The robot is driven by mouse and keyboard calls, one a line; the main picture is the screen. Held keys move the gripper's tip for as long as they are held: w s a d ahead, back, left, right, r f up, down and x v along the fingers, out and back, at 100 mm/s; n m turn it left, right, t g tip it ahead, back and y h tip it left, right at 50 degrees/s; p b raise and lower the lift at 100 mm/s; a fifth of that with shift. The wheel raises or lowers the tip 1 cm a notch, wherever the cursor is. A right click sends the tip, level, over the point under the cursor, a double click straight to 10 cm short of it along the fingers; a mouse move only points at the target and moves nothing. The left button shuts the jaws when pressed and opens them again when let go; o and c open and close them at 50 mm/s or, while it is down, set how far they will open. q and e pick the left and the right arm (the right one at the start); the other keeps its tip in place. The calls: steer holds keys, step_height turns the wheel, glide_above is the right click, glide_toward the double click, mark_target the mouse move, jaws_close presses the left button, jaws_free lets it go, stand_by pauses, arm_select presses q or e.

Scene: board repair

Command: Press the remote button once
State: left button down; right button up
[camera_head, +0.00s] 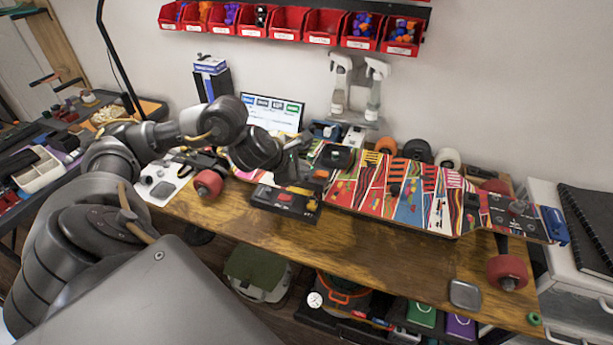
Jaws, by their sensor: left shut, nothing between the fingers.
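The remote (266,200) is a dark box with a red button (285,197) and orange marks on top. It lies on the wooden workbench near its front edge, left of the middle of the picture. My left gripper (303,186) is shut and empty, with its tips just above the back right part of the remote. I cannot tell whether the tips touch it. My right gripper does not show.
Spray bottles (374,92) and a small screen (272,112) stand at the back. The bench front (390,262) is mostly clear.

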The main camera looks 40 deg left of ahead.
arm_select(q)
step_height(320, 180, up, 5)
steer(key=p, duration=0.4)
stand_by(0.8)
